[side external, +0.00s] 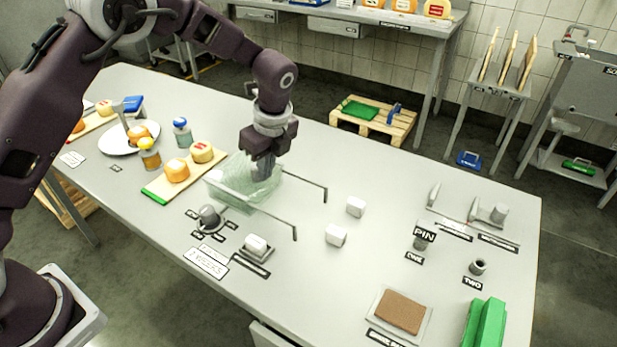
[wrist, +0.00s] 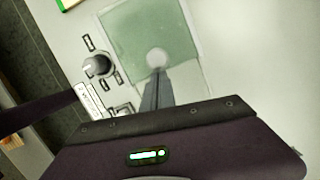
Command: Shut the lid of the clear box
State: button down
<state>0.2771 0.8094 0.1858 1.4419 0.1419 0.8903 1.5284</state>
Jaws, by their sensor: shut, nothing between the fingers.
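The clear box (side external: 222,190), pale green and see-through, stands near the middle of the table. In the wrist view it is a green square (wrist: 135,30). My gripper (side external: 262,174) points down at the box's right part, with its fingers shut and empty. In the wrist view the fingertips (wrist: 157,72) overlap the green square beside a pale round spot (wrist: 157,57). I cannot tell whether they touch the box or its lid. The lid's edges do not stand out from the clear walls, so its exact position is unclear.
Two thin dark rails (side external: 305,182) extend right from the box. A round knob (side external: 208,215) with labels sits in front. Clear tabletop lies behind those blocks.

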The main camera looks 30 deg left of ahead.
jog(key=s+d+r, duration=0.1)
jog(key=d+r, duration=0.5)
jog(key=r, duration=0.4)
jog(key=s+a+r+n+t+h, duration=0.1)
jog(key=s+a+r+n, duration=0.4)
jog(key=r, duration=0.3)
jog(key=s+a+r+n+t+h, duration=0.15)
jog(key=s+r+n, duration=0.4)
jog(key=s, duration=0.65)
jog(key=s+a+f+n+t, duration=0.1)
jog(key=s+f+n, duration=0.3)
jog(key=s+n, duration=0.5)
jog(key=s+t, duration=0.1)
jog(key=s, duration=0.3)
jog(key=shift+s+a+n, duration=0.3)
jog(key=shift+a+n, duration=0.05)
